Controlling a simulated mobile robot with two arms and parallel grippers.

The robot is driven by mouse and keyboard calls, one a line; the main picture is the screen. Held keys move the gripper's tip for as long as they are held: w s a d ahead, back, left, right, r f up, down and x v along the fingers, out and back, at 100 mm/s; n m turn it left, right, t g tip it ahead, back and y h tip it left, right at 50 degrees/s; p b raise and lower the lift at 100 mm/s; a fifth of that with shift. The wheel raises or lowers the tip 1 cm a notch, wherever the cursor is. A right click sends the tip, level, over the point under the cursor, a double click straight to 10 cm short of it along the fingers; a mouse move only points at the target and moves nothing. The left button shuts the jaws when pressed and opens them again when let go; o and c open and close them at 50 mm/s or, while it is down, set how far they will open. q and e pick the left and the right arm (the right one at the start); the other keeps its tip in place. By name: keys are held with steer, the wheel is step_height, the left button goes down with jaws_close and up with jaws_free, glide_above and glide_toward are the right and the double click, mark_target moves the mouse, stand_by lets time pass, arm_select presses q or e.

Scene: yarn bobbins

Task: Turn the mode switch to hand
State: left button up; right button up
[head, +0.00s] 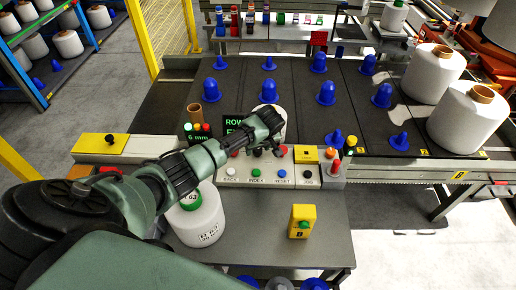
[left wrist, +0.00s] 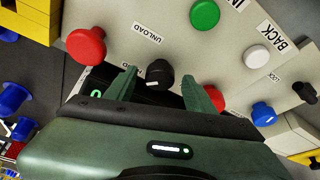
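My left gripper (head: 268,123) is over the back of the pale control panel (head: 292,166) in the head view. In the left wrist view its two green fingers are apart, one on each side of a black knob (left wrist: 160,74) with a pale mark. A gap shows between knob and fingers, so it appears open and not clamped. The label beside the knob is partly hidden and cannot be read. My right gripper is not in view.
Red (left wrist: 86,44), green (left wrist: 204,13), white (left wrist: 256,56) and blue (left wrist: 262,113) buttons surround the knob. A yellow box (head: 302,220) sits in front. Blue cones and large white bobbins (head: 467,118) stand behind.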

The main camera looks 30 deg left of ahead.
arm_select(q)
steer(key=v, duration=0.7)
steer(key=shift+r, duration=0.4)
stand_by(0.3)
